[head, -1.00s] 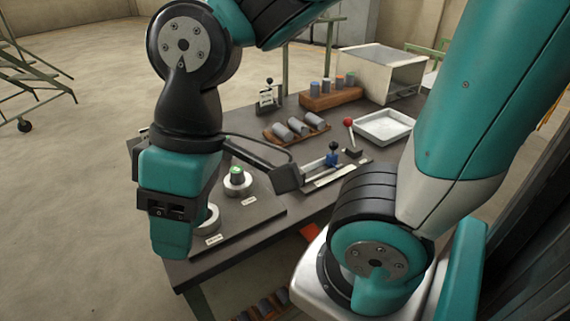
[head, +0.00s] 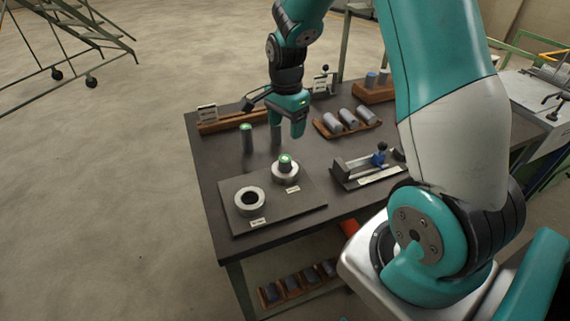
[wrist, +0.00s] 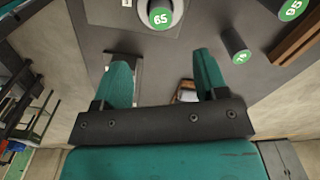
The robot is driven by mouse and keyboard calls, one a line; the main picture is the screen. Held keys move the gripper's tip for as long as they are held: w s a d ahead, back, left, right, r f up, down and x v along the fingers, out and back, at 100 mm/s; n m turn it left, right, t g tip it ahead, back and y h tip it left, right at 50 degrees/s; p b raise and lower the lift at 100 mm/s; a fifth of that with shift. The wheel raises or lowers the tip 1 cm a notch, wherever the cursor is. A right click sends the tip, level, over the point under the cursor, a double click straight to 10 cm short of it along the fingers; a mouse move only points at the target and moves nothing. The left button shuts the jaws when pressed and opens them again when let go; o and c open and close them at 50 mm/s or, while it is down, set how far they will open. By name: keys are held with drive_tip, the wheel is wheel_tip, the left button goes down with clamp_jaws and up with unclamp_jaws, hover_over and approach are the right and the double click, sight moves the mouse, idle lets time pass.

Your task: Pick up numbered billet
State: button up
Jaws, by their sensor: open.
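My gripper (head: 289,128) is open and empty above the table, with its two fingers spread in the wrist view (wrist: 163,62). A grey billet (head: 276,135) stands upright close by the gripper, its top hidden in the head view. Another upright billet (head: 246,138) with a green top stands to its left. A billet (head: 285,161) with a green top sits in a ring holder (head: 287,178) nearer the front. In the wrist view, one ringed billet (wrist: 161,16) reads 65; two others (wrist: 236,46) (wrist: 290,9) stand at upper right, the latter reading 95.
An empty ring (head: 240,207) sits on the dark front plate (head: 295,207). A wooden rack (head: 352,131) with several lying billets is right of the gripper. A labelled wooden rack (head: 232,124) lies at the back left.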

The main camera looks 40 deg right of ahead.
wheel_tip(320, 180, down, 12)
drive_tip(key=p, duration=0.3)
drive_tip(key=shift+a, duration=0.15)
drive_tip(key=shift+w, duration=0.1)
clamp_jaws()
drive_tip(key=shift+r, duration=0.2)
wheel_tip(320, 180, up, 19)
drive_tip(key=b, duration=1)
hover_over(285, 158)
drive_tip(key=shift+f, duration=5.25)
